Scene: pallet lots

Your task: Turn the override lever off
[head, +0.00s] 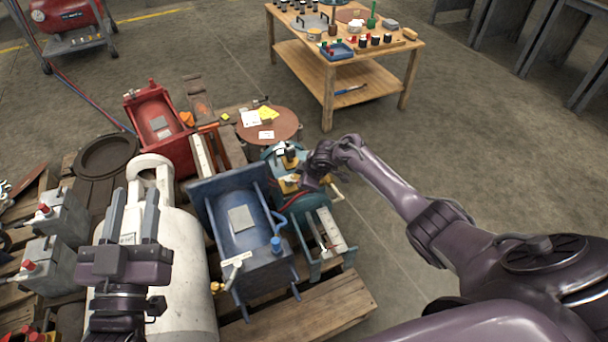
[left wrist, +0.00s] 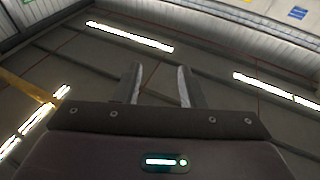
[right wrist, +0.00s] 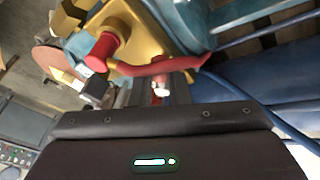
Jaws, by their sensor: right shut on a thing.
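The red override lever (right wrist: 165,67) shows in the right wrist view. It is a curved red handle across the front of a gold-yellow body (right wrist: 137,30). My right gripper (right wrist: 158,90) is at the lever, its fingers close together and shut on it; they hide part of the grip. My left gripper (head: 133,215) is open and empty above the white tank (head: 180,240). The left wrist view (left wrist: 160,85) shows its fingers apart and pointing toward the ceiling.
A red knob (right wrist: 103,48) sits close beside the lever. A blue machine (head: 240,222) stands left of the teal one, on a wooden pallet (head: 325,310). A round brown drum top (head: 283,123) lies behind. A wooden table (head: 385,50) stands farther back. The floor to the right is clear.

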